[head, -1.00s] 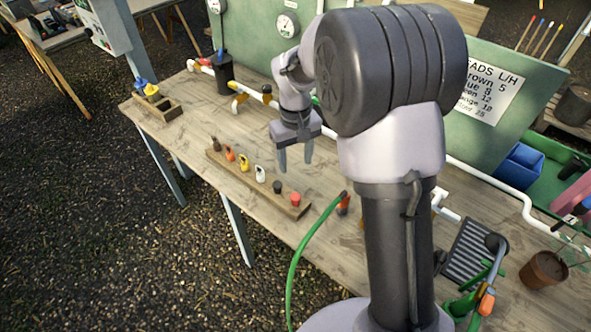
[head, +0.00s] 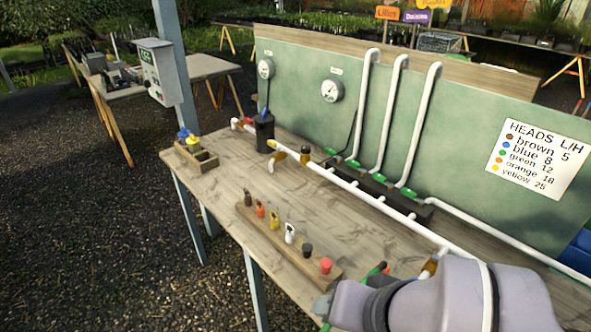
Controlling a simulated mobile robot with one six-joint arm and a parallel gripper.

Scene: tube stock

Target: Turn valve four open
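Several small green-handled valves sit at the feet of the upright white pipes, along a dark manifold block (head: 428,211). One green valve is at the left end (head: 331,152), others follow (head: 353,163) (head: 379,178), and one is at the right end (head: 408,193). I cannot read any numbers, so I cannot tell which is valve four. A yellow-brown fitting (head: 305,154) is on the white pipe (head: 345,183) in front. My arm (head: 440,300) crosses the lower right, and no gripper fingers show.
A wooden rack (head: 262,228) of coloured heads lies along the bench's (head: 220,175) front edge. A black pot (head: 264,132) and a small wooden box (head: 205,163) stand at the left. Gauges (head: 332,90) and a sign (head: 538,158) are on the green board (head: 465,120).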

